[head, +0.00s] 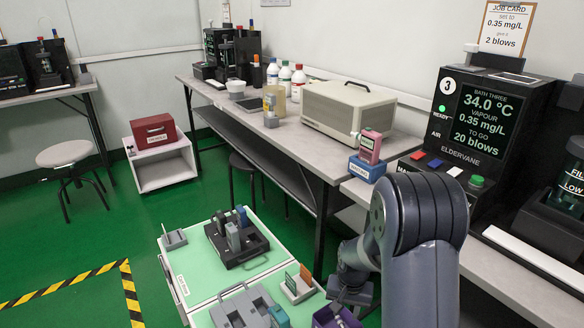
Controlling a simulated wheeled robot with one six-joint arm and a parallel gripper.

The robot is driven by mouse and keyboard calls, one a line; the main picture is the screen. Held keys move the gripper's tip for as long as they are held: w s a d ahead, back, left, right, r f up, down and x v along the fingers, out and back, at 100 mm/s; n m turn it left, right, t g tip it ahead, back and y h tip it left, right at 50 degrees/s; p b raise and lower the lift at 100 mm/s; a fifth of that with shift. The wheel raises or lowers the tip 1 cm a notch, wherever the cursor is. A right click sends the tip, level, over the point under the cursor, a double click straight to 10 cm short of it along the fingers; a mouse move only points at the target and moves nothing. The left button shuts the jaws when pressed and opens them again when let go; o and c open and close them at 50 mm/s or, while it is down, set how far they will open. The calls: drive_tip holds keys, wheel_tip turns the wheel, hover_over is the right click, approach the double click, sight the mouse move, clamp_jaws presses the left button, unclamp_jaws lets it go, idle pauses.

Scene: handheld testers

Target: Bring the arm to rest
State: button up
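My arm (412,240) rises in the right foreground, bent at a large dark-ribbed joint. Its far end reaches down and left over the front edge of the bench, beside the green-topped cart. My gripper (347,294) is at that lower end, small and partly hidden by my own arm links. Its fingers cannot be made out, so whether it is open or shut does not show. A pink handheld tester (370,146) stands upright in a blue holder (367,168) at the bench corner, apart from my gripper.
The green-topped cart (205,285) carries grey testers, an open black case (236,240) and a card holder (297,285). A purple container (336,317) is close below my gripper. The bath machine (480,130) stands right. Open green floor lies left.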

wheel_tip(320, 180, up, 2)
drive_tip(key=p, duration=0.3)
drive_tip(key=shift+r+p, duration=0.2)
drive_tip(key=shift+p, duration=0.15)
idle(0.3)
